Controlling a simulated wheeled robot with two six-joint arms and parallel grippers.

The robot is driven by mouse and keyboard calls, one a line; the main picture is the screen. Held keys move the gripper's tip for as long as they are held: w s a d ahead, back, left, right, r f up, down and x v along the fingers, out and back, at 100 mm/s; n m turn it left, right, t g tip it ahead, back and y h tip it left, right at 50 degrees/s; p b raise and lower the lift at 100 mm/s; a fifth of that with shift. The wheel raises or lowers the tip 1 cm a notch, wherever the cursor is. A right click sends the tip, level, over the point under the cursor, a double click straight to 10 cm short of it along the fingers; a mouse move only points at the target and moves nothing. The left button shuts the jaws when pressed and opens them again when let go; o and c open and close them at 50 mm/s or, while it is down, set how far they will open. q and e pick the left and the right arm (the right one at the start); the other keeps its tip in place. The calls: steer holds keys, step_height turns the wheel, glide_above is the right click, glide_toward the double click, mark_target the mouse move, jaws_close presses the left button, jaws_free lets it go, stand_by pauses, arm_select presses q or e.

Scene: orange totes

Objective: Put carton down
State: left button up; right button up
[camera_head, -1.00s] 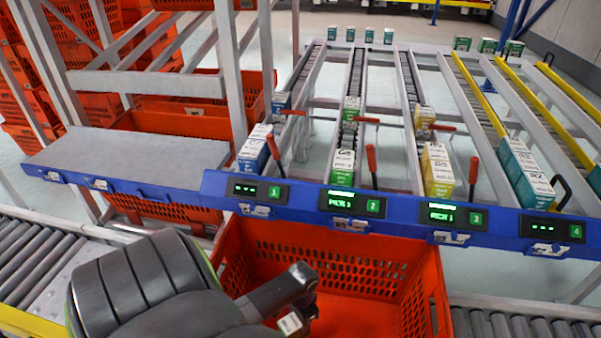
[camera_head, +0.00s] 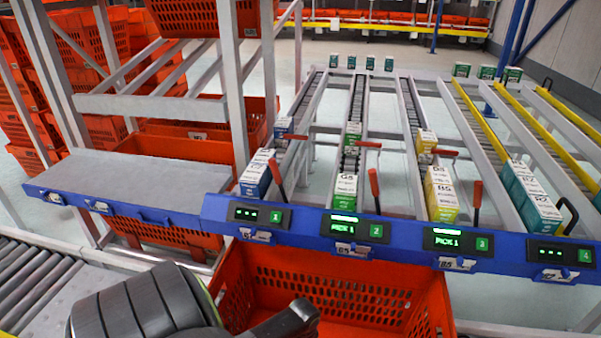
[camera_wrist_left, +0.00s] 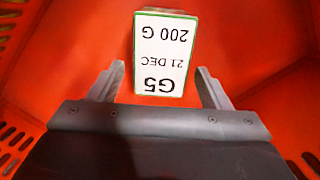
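A white-topped carton with green edges (camera_wrist_left: 165,50), labelled G5, 200 G, 21 DEC, is inside the orange tote, seen in the left wrist view. My left gripper (camera_wrist_left: 162,88) has its two fingers apart, one to each side of the carton's near end, with narrow gaps between them and the carton. The carton appears to stand on the tote floor. In the head view my left arm reaches into the orange tote (camera_head: 330,280); the carton and fingertips are hidden there. My right gripper is not in view.
A blue rail (camera_head: 400,240) with numbered displays runs behind the tote. Sloped lanes behind it hold cartons, including a green-and-white one (camera_head: 344,190) and a yellow one (camera_head: 440,195). A grey shelf (camera_head: 135,172) is at left, above a roller conveyor (camera_head: 35,275).

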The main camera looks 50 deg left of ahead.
arm_select(q)
steer(key=shift+r, duration=0.2)
step_height(320, 180, up, 12)
steer(key=p, duration=0.4)
steer(key=shift+w+r, duration=0.15)
steer(key=shift+w, duration=0.1)
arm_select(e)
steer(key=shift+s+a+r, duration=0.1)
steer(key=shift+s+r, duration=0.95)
